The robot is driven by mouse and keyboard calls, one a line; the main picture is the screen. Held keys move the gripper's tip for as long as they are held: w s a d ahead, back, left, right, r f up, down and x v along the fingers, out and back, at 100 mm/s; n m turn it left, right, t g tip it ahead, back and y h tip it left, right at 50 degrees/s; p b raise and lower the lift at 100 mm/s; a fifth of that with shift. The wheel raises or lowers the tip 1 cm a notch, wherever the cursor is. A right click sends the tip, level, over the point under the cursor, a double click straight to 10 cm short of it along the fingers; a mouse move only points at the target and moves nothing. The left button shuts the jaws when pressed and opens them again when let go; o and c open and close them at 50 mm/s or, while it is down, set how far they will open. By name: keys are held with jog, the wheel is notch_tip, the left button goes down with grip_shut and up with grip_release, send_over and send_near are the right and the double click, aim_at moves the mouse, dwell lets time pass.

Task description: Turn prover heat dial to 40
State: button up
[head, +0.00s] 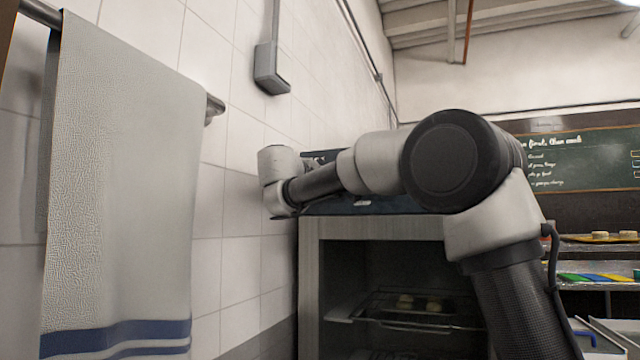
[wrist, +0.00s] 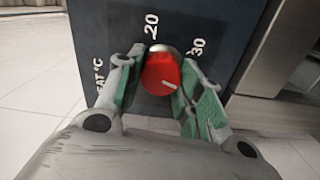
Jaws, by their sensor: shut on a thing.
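The prover heat dial (wrist: 160,72) is a red round knob on a dark panel (wrist: 105,25) in the wrist view. The marks "20" above it, "30" to its upper right and "HEAT °C" to its left are readable. Its white pointer line is toward the lower right, past "30". No 40 mark shows. My gripper (wrist: 163,77) is shut on the dial, with a green-padded finger on each side. In the head view the prover (head: 310,285) is a grey cabinet with a dark top, and my arm hides the dial and fingers.
A white towel (head: 120,180) with blue stripes hangs on a rail (head: 214,106) at the left. A tiled wall (head: 215,215) runs beside the prover. Inside it, a rack (head: 415,322) holds pale dough pieces. Counters with trays (head: 600,238) stand at the right.

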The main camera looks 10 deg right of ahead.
jog(key=shift+m, duration=1)
jog(key=shift+f, duration=0.1)
jog(key=o, duration=1)
jog(key=shift+s, duration=0.1)
jog(key=v, duration=1.1)
jog(key=shift+s+a, duration=0.25)
jog(key=shift+s, duration=0.05)
